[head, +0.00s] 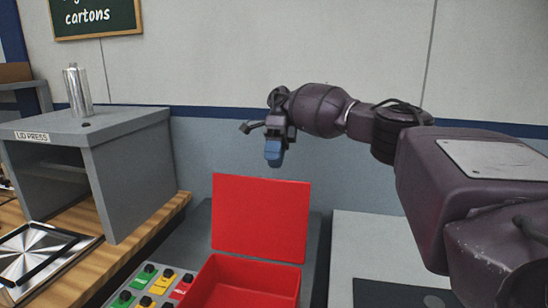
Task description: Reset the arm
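My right arm comes in from the right edge and reaches across to the middle of the head view. My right gripper (273,150) hangs in the air above and behind the open lid of a red box (261,218). A blue piece shows at its lower end, and a dark part sticks out to the left. I cannot tell whether the fingers are apart or shut, or whether the blue piece is part of the gripper. My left gripper is not in view.
A grey lid press (135,165) stands on a wooden bench at the left, with a silver cylinder (77,90) on top. A panel of coloured buttons (150,285) sits beside the red box. A pale surface (375,240) with a dark mat (400,294) lies at the right.

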